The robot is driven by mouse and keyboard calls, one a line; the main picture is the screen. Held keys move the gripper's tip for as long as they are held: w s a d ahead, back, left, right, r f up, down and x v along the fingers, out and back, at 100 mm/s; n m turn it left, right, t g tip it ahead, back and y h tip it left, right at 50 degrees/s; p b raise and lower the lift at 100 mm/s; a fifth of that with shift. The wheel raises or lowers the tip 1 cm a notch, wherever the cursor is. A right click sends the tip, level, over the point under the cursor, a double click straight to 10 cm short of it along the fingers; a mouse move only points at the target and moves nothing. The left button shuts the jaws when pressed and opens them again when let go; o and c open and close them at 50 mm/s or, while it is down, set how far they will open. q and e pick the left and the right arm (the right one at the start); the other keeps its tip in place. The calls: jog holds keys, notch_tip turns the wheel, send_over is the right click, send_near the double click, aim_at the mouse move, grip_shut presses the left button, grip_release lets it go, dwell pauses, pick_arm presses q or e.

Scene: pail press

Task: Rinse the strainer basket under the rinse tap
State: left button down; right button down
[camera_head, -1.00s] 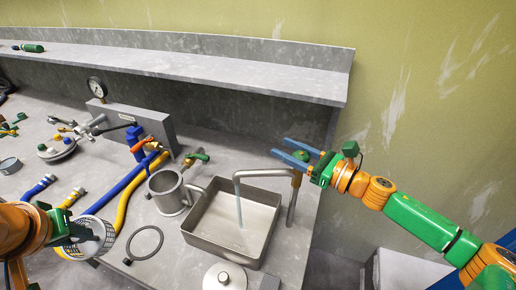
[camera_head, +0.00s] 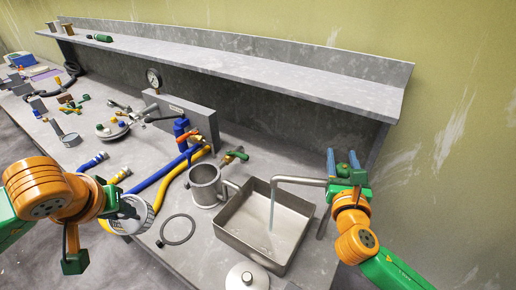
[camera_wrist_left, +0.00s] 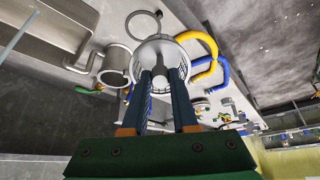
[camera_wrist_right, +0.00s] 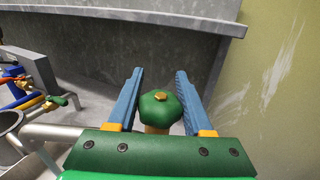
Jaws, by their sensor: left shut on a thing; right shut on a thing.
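The strainer basket (camera_head: 141,222), a pale perforated cup, is in my left gripper (camera_head: 124,208) above the bench, left of the sink. The left wrist view shows the basket (camera_wrist_left: 160,46) at the fingertips, with both fingers on its middle part. The rinse tap (camera_head: 299,181) arches over the sink (camera_head: 262,246), and a thin stream (camera_head: 271,212) falls from its spout. My right gripper (camera_head: 343,160) is at the tap's right end. In the right wrist view its fingers stand either side of the tap's green knob (camera_wrist_right: 160,108). It is shut on the knob.
A metal pot (camera_head: 205,186) stands left of the sink. A dark ring (camera_head: 178,229) and a round lid (camera_head: 246,277) lie in front. Blue and yellow hoses (camera_head: 172,178) run behind the basket. A gauge panel (camera_head: 185,118) and long shelf (camera_head: 250,65) are behind.

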jog(key=shift+s+d+m+g+h, duration=0.35)
jog(key=shift+d+m+g+h, duration=0.05)
jog(key=shift+m+g+h, duration=1.55)
jog(key=shift+s+d+m+g+h, duration=0.4)
jog(key=shift+m+g+h, duration=1.45)
jog(key=shift+h, duration=0.35)
jog(key=shift+s+d+m+g+h, duration=0.35)
jog(key=shift+m+g+h, duration=1.45)
jog(key=shift+g+h, duration=0.25)
jog(key=shift+c, duration=1.5)
grip_release()
